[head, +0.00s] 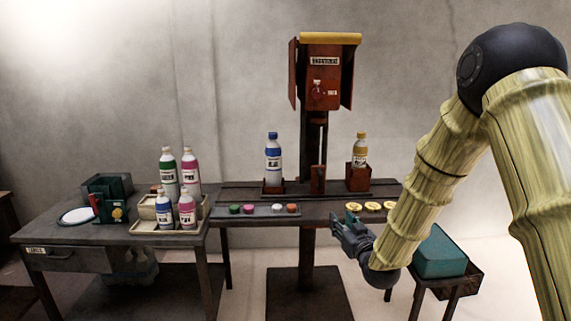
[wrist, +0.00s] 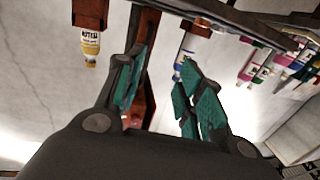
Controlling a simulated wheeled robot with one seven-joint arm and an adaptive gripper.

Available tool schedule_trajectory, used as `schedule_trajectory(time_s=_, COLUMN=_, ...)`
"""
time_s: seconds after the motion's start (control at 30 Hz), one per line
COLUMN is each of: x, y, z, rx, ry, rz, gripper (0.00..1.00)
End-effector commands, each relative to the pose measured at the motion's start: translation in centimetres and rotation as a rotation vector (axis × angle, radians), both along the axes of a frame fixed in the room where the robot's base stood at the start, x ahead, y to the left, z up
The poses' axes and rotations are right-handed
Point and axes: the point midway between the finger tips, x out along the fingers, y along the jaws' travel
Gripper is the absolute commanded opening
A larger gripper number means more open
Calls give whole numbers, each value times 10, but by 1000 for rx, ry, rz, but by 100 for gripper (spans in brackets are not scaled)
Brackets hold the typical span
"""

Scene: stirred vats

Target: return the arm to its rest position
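My arm (head: 428,165), bamboo-patterned with a black joint, reaches in from the right in the head view. My gripper (head: 345,228) is at its lower end, in front of the middle bench and below its top's right part. In the wrist view my gripper (wrist: 160,85) has its two teal-padded fingers spread apart with nothing between them. The wrist view is turned over, so the bottles hang downward in it.
The bench (head: 330,211) holds a blue bottle (head: 273,160), a yellow bottle (head: 360,152) and several caps. A red press (head: 323,80) stands behind it. A teal bin (head: 440,254) is right of my gripper. The left table (head: 60,233) carries several bottles.

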Motion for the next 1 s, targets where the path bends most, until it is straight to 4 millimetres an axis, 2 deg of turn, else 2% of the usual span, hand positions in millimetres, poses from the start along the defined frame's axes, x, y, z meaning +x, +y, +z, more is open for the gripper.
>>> schedule_trajectory(time_s=0.33, x=-27, y=0, z=-71, rx=-10, ry=146, rz=-13, gripper=37)
schedule_trajectory(time_s=0.47, x=-46, y=-4, z=-109, rx=-15, ry=229, rz=-24, gripper=37)
schedule_trajectory(time_s=0.57, x=-67, y=-7, z=-147, rx=-22, ry=313, rz=-36, gripper=37)
schedule_trajectory(time_s=0.77, x=-135, y=-18, z=-237, rx=-39, ry=537, rz=-67, gripper=37)
schedule_trajectory(time_s=0.8, x=-152, y=-19, z=-255, rx=-44, ry=585, rz=-72, gripper=37)
schedule_trajectory(time_s=0.87, x=-176, y=-22, z=-279, rx=-49, ry=654, rz=-81, gripper=37)
schedule_trajectory(time_s=1.0, x=-239, y=-28, z=-330, rx=-64, ry=818, rz=-102, gripper=37)
